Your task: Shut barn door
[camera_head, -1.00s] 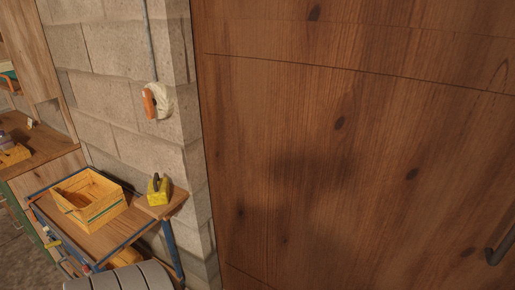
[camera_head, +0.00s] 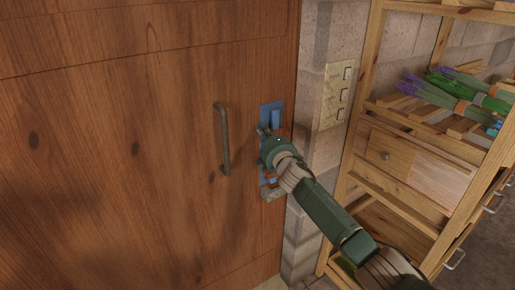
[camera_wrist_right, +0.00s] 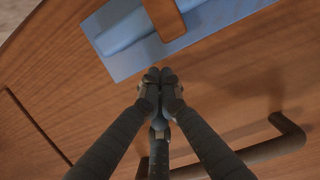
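The barn door (camera_head: 120,150) is brown wood and fills the left half of the head view. Its right edge lies against the block wall, with no clear gap visible. A dark bar handle (camera_head: 222,140) stands upright on it and also shows in the wrist view (camera_wrist_right: 270,148). A blue latch plate (camera_head: 271,112) with an orange-brown strap sits near the door's edge; the plate also shows in the wrist view (camera_wrist_right: 120,58). My right gripper (camera_head: 265,136) is in front of the plate, hiding part of it. In the wrist view its fingertips (camera_wrist_right: 160,76) are together and empty, just beside the plate. My left gripper is out of view.
A switch panel (camera_head: 338,92) is on the block wall right of the door. A wooden rack (camera_head: 362,130) with herb bundles (camera_head: 452,98) and drawers stands at the right, close to my right arm. Open floor shows at the lower right.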

